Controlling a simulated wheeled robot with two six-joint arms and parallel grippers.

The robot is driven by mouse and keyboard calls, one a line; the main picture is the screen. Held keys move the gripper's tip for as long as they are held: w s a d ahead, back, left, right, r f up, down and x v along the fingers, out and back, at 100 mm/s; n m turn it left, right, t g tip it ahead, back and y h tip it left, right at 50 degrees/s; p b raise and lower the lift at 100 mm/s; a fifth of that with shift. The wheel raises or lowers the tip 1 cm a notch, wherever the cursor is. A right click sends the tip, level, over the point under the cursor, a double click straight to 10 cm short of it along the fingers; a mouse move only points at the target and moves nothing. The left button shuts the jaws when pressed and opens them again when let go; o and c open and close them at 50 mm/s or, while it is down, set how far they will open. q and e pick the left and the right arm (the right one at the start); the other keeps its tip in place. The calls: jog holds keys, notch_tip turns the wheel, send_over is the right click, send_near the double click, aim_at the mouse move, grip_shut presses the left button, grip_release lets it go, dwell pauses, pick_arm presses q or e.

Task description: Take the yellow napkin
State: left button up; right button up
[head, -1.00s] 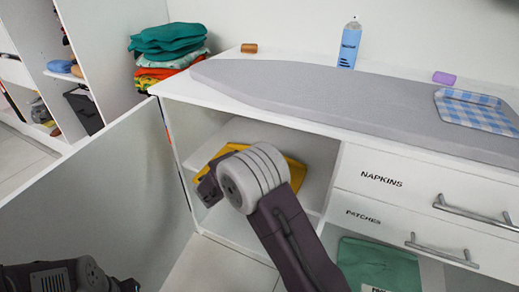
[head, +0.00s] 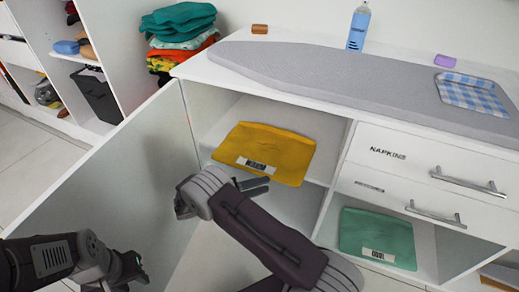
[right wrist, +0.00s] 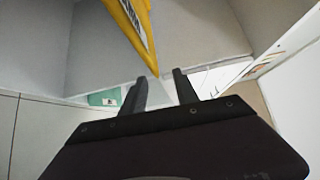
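The yellow napkin (head: 269,151) lies flat, with a label at its front, on the upper shelf of the open compartment under the ironing board. Its edge also shows at the top of the right wrist view (right wrist: 133,24). My right gripper (head: 262,185) is just below and in front of the napkin's front edge, apart from it. In the right wrist view its two fingers (right wrist: 160,88) are spread with nothing between them. My left gripper (head: 132,268) is low at the left, far from the napkin; its finger gap is unclear.
An open door (head: 110,190) stands left of the compartment. Drawers with handles (head: 470,183) are at the right, above a green folded cloth (head: 377,238). The counter holds an ironing board (head: 340,85), a blue spray can (head: 358,27) and a checkered cloth (head: 470,94).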

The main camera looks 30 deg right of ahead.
aim_at(283, 180)
jog(key=shift+n+t, duration=0.3)
jog(key=shift+n, duration=0.2)
jog(key=d+b, duration=0.1)
jog(key=d, duration=0.1)
jog(key=d+f+b, duration=0.1)
jog(key=d+b, duration=0.1)
jog(key=d, duration=0.1)
jog(key=d+f+b, duration=0.1)
jog(key=d+b, duration=0.1)
jog(key=d, duration=0.1)
jog(key=shift+s+f, duration=0.1)
jog(key=shift+f, duration=0.05)
jog(key=shift+d+r, duration=0.2)
jog(key=shift+d, duration=0.1)
grip_shut()
dwell(0.7)
